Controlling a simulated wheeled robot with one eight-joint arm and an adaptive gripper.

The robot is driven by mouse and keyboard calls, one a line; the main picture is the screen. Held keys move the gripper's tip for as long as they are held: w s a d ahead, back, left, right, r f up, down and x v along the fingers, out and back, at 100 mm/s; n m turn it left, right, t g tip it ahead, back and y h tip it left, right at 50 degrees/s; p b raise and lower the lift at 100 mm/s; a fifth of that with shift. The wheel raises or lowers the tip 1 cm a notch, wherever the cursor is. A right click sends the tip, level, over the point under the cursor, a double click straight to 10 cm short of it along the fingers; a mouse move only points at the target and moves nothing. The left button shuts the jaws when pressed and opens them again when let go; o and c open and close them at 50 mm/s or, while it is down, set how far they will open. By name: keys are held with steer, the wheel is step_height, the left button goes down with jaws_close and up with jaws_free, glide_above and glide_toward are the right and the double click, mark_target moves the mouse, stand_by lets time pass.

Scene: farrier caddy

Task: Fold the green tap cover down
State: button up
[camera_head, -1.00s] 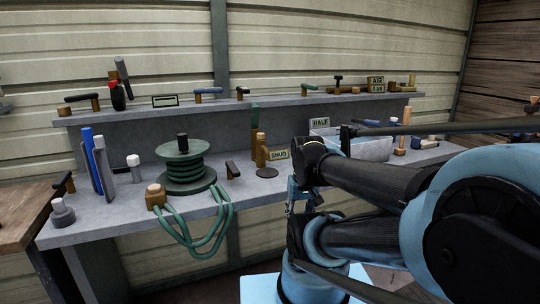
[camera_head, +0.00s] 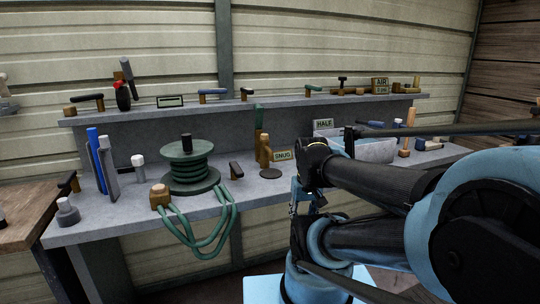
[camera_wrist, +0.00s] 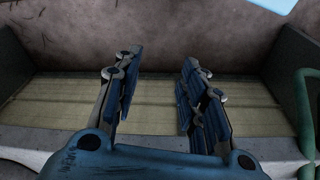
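A narrow green upright piece (camera_head: 258,117), which looks like the tap cover, stands raised behind a brass tap-like post (camera_head: 264,150) on the bench. A "SNUG" sign (camera_head: 282,156) is beside the post, and a dark round disc (camera_head: 271,173) lies in front of it. My gripper (camera_head: 296,208) hangs low at the bench's front edge, to the right of the post and apart from it, partly hidden by my arm. In the wrist view my gripper (camera_wrist: 160,72) has its blue fingers spread with nothing between them. The cover is not recognizable in the wrist view.
A green hose reel (camera_head: 187,165) stands left of the post, its hose (camera_head: 203,240) looping over the front edge. A small dark-handled piece (camera_head: 236,170) stands between them. A grey basin (camera_head: 372,149) and a "HALF" sign (camera_head: 323,124) are right. The shelf (camera_head: 290,101) behind holds several handles.

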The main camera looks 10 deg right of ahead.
steer(key=shift+c, duration=1.1)
step_height(320, 180, up, 2)
steer(key=shift+a+r, duration=0.1)
steer(key=shift+r, duration=0.1)
jaws_close()
step_height(320, 180, up, 40)
steer(key=n+g, duration=0.2)
steer(key=n, duration=0.1)
glide_above(256, 102)
steer(key=w, duration=0.2)
steer(key=f, duration=0.9)
steer(key=shift+w+a, duration=0.2)
steer(key=shift+a, duration=0.15)
steer(key=shift+s+d+f, duration=0.2)
steer(key=shift+s+f, duration=0.1)
steer(key=shift+s, duration=0.3)
steer(key=shift+s+d+f, duration=0.15)
steer(key=shift+s+f, duration=0.1)
steer(key=shift+s, duration=0.35)
steer(key=shift+s+d+f, duration=0.15)
steer(key=shift+s+f, duration=0.05)
steer(key=shift+s, duration=0.4)
